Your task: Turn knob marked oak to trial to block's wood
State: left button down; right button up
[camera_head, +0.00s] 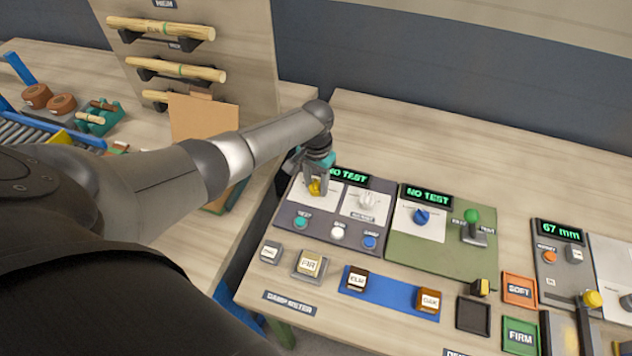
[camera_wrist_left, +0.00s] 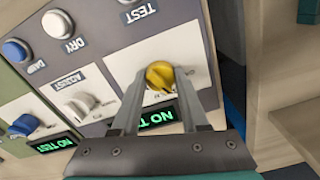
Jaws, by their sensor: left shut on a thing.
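A yellow knob (camera_head: 315,188) sits on a white plate on the left grey panel (camera_head: 350,228). My left gripper (camera_head: 316,180) reaches down over it and is shut on it. The knob also shows between the two fingers in the left wrist view (camera_wrist_left: 159,75). Its dial marks are too small or hidden to read. The display (camera_head: 348,176) above it reads NO TEST. A block marked OAK (camera_head: 429,299) and one marked ELM (camera_head: 356,279) stand on a blue strip. Another lettered block (camera_head: 309,263) sits in a holder to their left. My right gripper is out of view.
Beside the yellow knob are a white knob (camera_head: 366,200) and buttons, one teal (camera_head: 301,222). A green panel (camera_head: 440,247) to the right carries a blue knob (camera_head: 421,216) and a green-topped lever (camera_head: 473,217). The table behind the panels is clear.

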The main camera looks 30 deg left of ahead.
aim_at(317, 183)
pick_arm(q)
jog(key=shift+c, duration=2.1)
grip_release()
jog(key=shift+r, duration=0.15)
notch_tip(317, 183, up, 15)
jog(key=p, duration=0.3)
